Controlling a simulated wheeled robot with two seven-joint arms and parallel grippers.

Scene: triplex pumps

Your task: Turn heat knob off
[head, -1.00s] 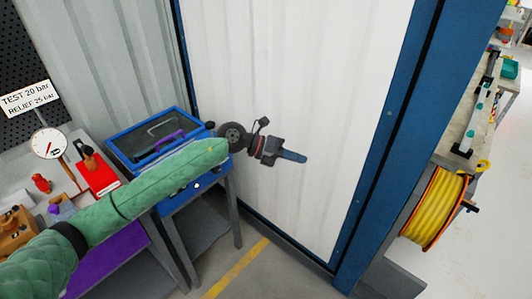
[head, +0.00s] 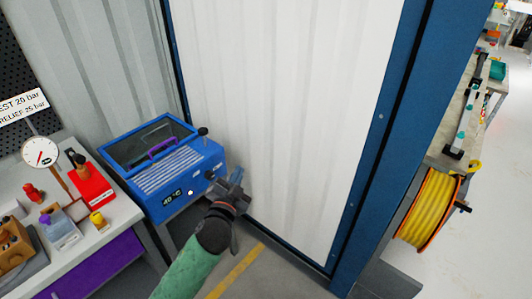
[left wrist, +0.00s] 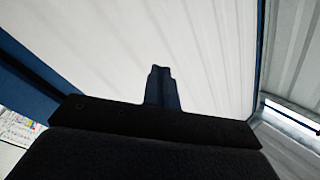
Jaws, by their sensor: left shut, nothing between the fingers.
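My left gripper (head: 236,176) is shut and empty, just right of this knob and in front of the white panel. Its closed fingers (left wrist: 160,88) show in the left wrist view against the white panel; no knob shows there. My right gripper is not in view.
A black-tipped lever (head: 203,131) sticks out at the box's upper right. A bench (head: 112,238) with a gauge (head: 40,152), a red block (head: 92,188) and small parts stands left.

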